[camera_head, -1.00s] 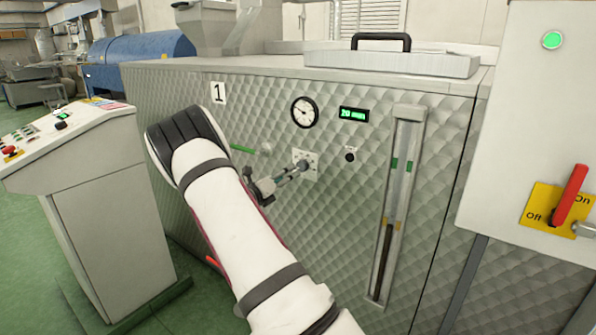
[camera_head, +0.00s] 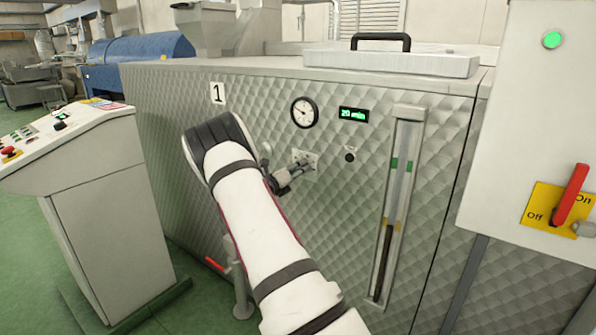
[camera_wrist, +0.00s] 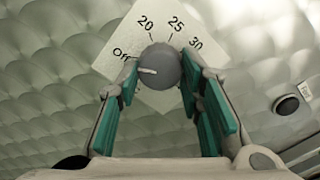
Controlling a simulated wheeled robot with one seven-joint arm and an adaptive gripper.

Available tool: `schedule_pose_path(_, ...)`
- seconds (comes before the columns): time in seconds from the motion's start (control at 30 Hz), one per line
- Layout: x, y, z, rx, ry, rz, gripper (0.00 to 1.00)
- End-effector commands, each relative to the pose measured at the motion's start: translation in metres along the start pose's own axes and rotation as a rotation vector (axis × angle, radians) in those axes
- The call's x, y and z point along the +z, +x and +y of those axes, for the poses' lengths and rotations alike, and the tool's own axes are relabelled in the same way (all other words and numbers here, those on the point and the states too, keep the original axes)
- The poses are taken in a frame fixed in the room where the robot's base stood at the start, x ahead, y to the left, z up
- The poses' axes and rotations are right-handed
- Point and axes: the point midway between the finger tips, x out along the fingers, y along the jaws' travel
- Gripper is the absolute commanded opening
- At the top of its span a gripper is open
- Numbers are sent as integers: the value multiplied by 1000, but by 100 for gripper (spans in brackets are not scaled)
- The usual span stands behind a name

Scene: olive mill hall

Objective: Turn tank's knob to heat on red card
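The tank's knob (camera_wrist: 162,67) is a round grey dial on a white plate marked Off, 20, 25 and 30 in the wrist view. Its white pointer faces left, toward Off. In the head view my gripper (camera_head: 297,168) reaches the plate (camera_head: 308,157) on the quilted metal tank (camera_head: 345,215), and the knob is hidden. I see no red card.
The tank front carries a number 1 sign (camera_head: 217,93), a round gauge (camera_head: 304,112), a green 20 min display (camera_head: 353,114), a small black button (camera_head: 350,155) and a level tube (camera_head: 396,205). A console (camera_head: 105,200) stands left. A red-handled switch box (camera_head: 535,110) is at right.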

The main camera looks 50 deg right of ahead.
Motion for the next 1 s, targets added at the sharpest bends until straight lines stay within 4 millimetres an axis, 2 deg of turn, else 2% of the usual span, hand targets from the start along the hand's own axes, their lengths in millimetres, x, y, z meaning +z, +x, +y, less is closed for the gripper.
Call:
schedule_pose_path(0.07, 0, 0, 0, 0, 0, 0, 6)
schedule_pose_path(0.47, 0, 0, 0, 0, 57, -1, 6)
schedule_pose_path(0.67, 1, -1, 1, 1, 182, -2, 6)
schedule_pose_path(1.0, 1, -1, 1, 1, 498, -1, 6)
